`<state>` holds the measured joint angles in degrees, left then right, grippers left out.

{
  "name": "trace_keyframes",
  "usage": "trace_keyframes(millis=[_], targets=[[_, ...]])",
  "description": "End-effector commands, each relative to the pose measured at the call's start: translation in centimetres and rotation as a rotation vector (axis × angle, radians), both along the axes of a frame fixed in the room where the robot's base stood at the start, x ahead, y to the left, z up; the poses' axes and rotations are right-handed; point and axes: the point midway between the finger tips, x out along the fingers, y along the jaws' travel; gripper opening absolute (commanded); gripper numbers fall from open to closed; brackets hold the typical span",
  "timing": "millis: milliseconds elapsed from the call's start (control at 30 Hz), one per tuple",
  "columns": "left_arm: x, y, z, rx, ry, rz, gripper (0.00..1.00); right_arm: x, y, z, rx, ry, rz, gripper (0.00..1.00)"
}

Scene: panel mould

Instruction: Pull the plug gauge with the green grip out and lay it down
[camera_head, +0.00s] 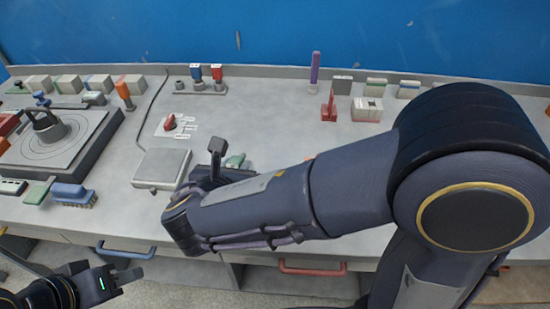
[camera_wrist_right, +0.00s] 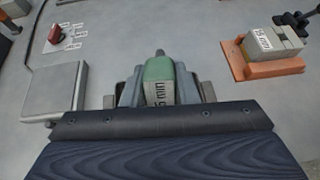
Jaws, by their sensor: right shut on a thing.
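The plug gauge's green grip (camera_wrist_right: 158,70) shows in the right wrist view, with a "15 mm" label and a grey metal end pointing away. My right gripper (camera_wrist_right: 159,88) is shut on it, one finger on each side. In the head view a bit of green grip (camera_head: 235,161) shows beside the dark gripper; my forearm hides the rest. I cannot tell whether the gauge touches the bench. A grey block labelled "15 mm" (camera_wrist_right: 268,40) sits on an orange base (camera_wrist_right: 267,68) to the right, apart from the gauge. My left gripper (camera_head: 108,272) is open and empty, below the bench front.
A grey flat box (camera_head: 161,167) with a cable and a red knob (camera_head: 170,122) lie left of the gauge. Bare bench surrounds the gauge. Several small blocks line the back.

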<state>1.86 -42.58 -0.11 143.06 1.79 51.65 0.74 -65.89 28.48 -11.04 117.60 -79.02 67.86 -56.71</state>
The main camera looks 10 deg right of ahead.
Motion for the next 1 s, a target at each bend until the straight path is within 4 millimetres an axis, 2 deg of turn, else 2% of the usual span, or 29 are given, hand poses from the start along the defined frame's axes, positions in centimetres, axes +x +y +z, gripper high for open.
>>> trace_keyframes(millis=[33, 133, 367, 1000], targets=[[0.0, 0.0, -0.6, 0.0, 0.0, 0.0, 0.36, -0.5, 0.8, -0.3, -0.007, -0.018, 0.034, 0.0], [0.0, 0.0, -0.9, 0.0, 0.0, 0.0, 0.36, -0.9, 1.5, -0.2, -0.013, -0.034, 0.064, 0.0], [0.0, 0.0, -1.9, 0.0, 0.0, 0.0, 0.36, -1.0, 1.7, -1.2, -0.013, -0.037, 0.069, 0.0], [0.0, 0.0, -8.4, 0.0, 0.0, 0.0, 0.36, -1.0, 1.7, -8.1, -0.012, -0.035, 0.068, 0.0]])
